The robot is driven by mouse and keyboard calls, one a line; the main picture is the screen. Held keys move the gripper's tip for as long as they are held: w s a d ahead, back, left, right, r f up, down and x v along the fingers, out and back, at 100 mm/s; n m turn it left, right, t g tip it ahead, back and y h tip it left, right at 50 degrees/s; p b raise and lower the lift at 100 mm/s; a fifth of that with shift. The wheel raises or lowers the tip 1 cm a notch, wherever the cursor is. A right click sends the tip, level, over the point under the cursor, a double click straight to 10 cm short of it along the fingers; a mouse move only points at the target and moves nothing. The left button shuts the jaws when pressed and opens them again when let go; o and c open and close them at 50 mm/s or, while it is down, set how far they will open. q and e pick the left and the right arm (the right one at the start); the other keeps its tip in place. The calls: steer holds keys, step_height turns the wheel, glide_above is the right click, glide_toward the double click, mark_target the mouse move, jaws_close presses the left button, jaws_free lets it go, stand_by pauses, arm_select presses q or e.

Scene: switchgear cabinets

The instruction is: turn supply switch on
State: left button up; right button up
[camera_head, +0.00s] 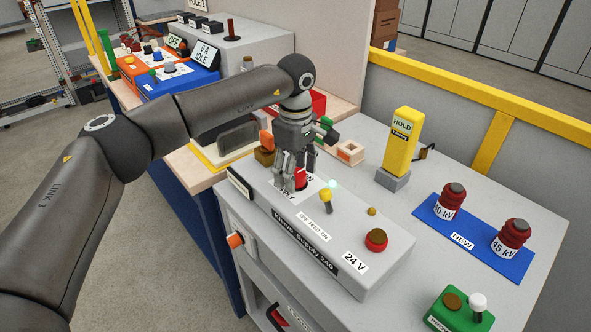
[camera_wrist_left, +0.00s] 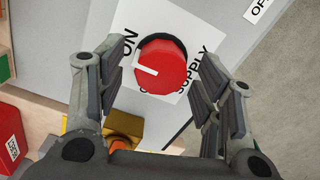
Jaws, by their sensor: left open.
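The supply switch is a round red knob (camera_wrist_left: 162,65) with a white pointer line, on a white plate (camera_wrist_left: 148,22) marked ON and SUPPLY. In the left wrist view the line points left, a little below the word ON. In the head view the knob (camera_head: 300,176) is partly hidden by my left gripper (camera_head: 291,182), which points down over the grey sloped panel. In the left wrist view my left gripper (camera_wrist_left: 163,82) is open, with its fingers on either side of the knob and visible gaps between. My right gripper is not in view.
The panel (camera_head: 345,226) also bears a small yellow-topped switch (camera_head: 326,198) and a red button (camera_head: 376,239). A yellow HOLD post (camera_head: 401,142) stands behind. A blue mat (camera_head: 472,238) with red insulators lies to the right. An orange block (camera_head: 267,141) is close behind the gripper.

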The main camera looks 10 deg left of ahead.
mark_target(296, 173)
arm_select(q)
step_height(296, 173, up, 12)
stand_by(0.4)
